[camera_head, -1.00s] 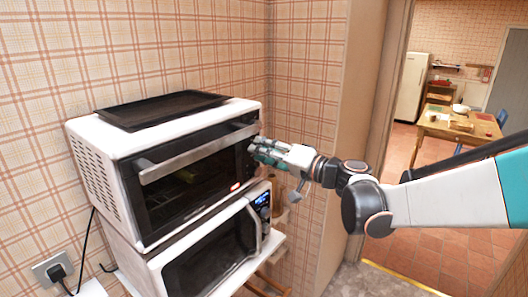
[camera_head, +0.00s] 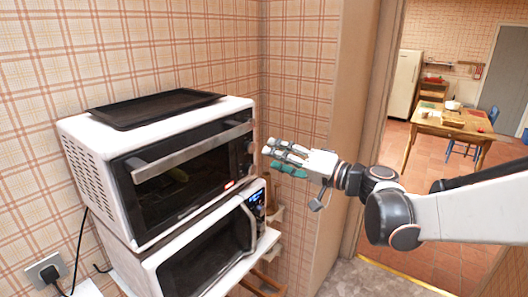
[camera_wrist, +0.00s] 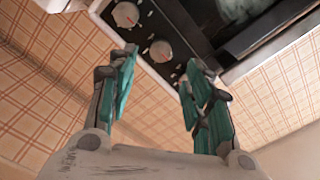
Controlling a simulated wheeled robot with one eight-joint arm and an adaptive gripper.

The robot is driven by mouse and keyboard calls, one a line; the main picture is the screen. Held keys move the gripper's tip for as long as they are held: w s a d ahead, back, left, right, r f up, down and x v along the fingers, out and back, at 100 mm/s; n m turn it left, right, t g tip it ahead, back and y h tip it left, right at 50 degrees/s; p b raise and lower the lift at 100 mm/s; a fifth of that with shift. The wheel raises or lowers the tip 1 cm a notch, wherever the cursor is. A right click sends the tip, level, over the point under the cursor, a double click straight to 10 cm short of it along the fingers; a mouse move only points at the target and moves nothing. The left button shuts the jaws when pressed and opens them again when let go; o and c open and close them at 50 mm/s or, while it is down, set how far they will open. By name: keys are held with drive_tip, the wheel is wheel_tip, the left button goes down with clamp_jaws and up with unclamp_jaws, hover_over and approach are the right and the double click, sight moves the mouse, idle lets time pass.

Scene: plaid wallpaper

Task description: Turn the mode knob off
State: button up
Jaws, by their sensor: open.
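A white toaster oven (camera_head: 90,150) with a dark glass door stands at the left in the head view. Its control panel is at the door's right end, with small round knobs there. In the wrist view two light grey knobs with red marks show on the black panel: one upper left (camera_wrist: 126,14), one nearer the middle (camera_wrist: 161,51). I cannot tell which is the mode knob, and their labels are unreadable. My gripper (camera_head: 271,160) is open and empty, just right of the panel and apart from it. In the wrist view my gripper (camera_wrist: 160,68) has its fingers spread, with the middle knob between the fingertips.
A black tray (camera_head: 150,108) lies on the oven. A white microwave (camera_head: 150,266) stands below it on a shelf. The plaid wall is behind. A door frame (camera_head: 360,130) rises behind my arm, and a table (camera_head: 450,125) stands in the room beyond.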

drive_tip(key=v, duration=0.5)
drive_tip(key=shift+f, duration=0.1)
